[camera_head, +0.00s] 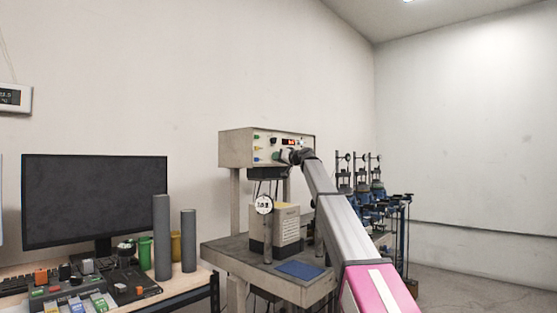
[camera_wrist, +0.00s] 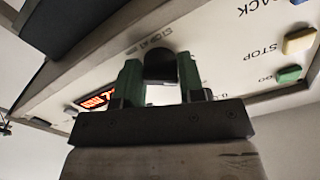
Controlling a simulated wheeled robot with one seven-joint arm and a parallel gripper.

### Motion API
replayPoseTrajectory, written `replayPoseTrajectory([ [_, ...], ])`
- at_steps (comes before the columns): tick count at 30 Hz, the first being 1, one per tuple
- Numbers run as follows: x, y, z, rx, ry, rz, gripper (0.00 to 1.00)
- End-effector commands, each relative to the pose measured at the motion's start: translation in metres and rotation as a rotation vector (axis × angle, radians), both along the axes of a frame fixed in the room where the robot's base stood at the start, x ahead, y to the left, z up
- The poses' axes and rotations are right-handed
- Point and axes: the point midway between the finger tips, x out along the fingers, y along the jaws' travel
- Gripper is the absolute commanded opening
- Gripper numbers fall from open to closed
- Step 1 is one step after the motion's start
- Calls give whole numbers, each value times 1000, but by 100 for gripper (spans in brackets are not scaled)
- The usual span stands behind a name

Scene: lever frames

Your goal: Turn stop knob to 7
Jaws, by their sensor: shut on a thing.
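The control box (camera_head: 236,149) stands on posts above a grey bench, and my arm reaches up to its front panel in the head view. In the wrist view the black round knob (camera_wrist: 160,62) sits between the two green fingers of my gripper (camera_wrist: 160,75), one on each side. My gripper is shut on it. My gripper also shows at the panel in the head view (camera_head: 290,157), where it hides the knob. A red lit display (camera_wrist: 95,99) is left of the knob, partly covered by a finger; its digits are hard to read. The knob's pointer cannot be made out.
Below the box are a round dial gauge (camera_head: 264,204) and a beige block (camera_head: 289,228). A monitor (camera_head: 95,200) and grey cylinders (camera_head: 162,238) stand left.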

Motion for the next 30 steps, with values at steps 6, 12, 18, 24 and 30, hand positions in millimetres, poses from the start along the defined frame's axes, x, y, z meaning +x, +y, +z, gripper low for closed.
replayPoseTrajectory([
  [6, -1, 0, 0, 100, 130, 0, 12],
  [12, -1, 0, 0, 217, 280, 0, 12],
  [18, -1, 0, 0, 334, 429, 1, 12],
  [24, -1, 0, 0, 450, 579, 1, 12],
  [30, -1, 0, 0, 564, 726, 1, 12],
])
